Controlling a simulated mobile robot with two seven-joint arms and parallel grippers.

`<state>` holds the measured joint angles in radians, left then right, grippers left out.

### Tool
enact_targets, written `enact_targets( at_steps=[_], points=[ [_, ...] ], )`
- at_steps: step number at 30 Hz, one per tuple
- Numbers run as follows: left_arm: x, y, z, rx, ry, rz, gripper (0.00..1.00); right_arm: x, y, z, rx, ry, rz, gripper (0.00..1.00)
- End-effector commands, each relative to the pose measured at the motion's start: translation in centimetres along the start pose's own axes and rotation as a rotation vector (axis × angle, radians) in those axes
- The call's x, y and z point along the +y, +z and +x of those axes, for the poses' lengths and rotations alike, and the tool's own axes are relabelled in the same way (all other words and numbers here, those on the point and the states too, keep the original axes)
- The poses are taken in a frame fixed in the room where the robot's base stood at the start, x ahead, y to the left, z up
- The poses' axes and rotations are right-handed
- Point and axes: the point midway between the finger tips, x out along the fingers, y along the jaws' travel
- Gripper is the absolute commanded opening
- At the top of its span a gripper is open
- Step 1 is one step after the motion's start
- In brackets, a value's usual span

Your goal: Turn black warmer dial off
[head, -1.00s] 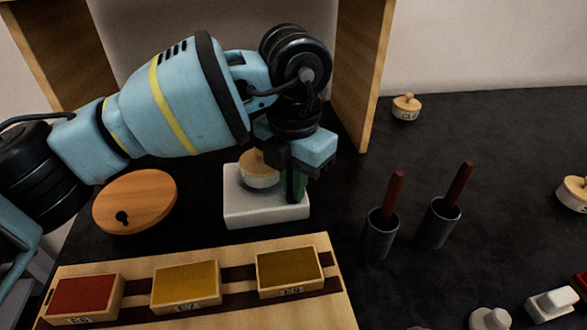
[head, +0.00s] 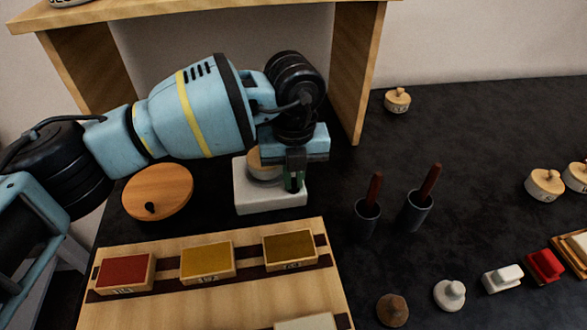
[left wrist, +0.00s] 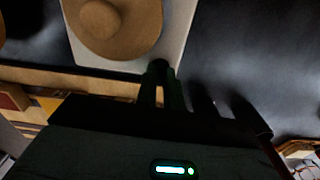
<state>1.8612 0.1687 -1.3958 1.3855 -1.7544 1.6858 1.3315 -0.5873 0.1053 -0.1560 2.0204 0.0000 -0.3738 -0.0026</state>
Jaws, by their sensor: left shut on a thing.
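The warmer is a white block (head: 272,203) standing on the dark table in the head view; it also shows in the left wrist view (left wrist: 172,40). A small pot with a round wooden lid (head: 262,168) sits on it, and the lid fills the top of the left wrist view (left wrist: 110,22). My left gripper (head: 294,184) points down at the warmer's right front side. In the left wrist view its dark fingers (left wrist: 160,78) are closed on a small black dial (left wrist: 158,66) at the warmer's edge. The fingers mostly hide the dial, so its setting cannot be read. My right gripper is out of view.
A round wooden disc with a black knob (head: 157,192) lies left of the warmer. A wooden rack (head: 215,300) with coloured blocks is in front. Two grey cups with brown sticks (head: 367,218) (head: 415,212) stand to the right. A wooden shelf (head: 362,75) rises behind.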

Motion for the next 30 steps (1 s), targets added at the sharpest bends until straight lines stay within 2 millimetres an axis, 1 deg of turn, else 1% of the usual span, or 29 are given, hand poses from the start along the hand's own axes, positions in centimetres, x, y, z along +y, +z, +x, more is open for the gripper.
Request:
enact_targets(
  at_steps=[1, 9, 21, 22, 26, 27, 30],
  points=[
    [-0.02, 0.17, -0.63, -0.009, -0.003, -0.018, 0.0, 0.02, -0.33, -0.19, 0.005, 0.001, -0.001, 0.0],
    [-0.03, 0.19, -0.46, -0.008, -0.004, -0.071, 0.0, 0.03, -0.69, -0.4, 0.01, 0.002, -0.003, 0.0],
    [-0.04, 0.22, -0.42, -0.008, -0.005, -0.076, 0.0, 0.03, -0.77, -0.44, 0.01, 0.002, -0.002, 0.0],
    [-0.04, 0.22, -0.42, -0.008, -0.005, -0.076, 0.12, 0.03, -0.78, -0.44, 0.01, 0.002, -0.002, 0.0],
    [-0.03, 0.16, -0.31, -0.006, -0.004, -0.075, 0.29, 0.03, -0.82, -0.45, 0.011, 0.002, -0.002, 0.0],
    [-0.03, 0.14, -0.27, -0.005, -0.003, -0.075, 0.31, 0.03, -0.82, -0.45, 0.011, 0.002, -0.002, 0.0],
    [-0.02, 0.11, -0.2, -0.004, -0.002, -0.074, 0.31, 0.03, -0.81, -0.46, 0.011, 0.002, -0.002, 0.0]
  ],
)
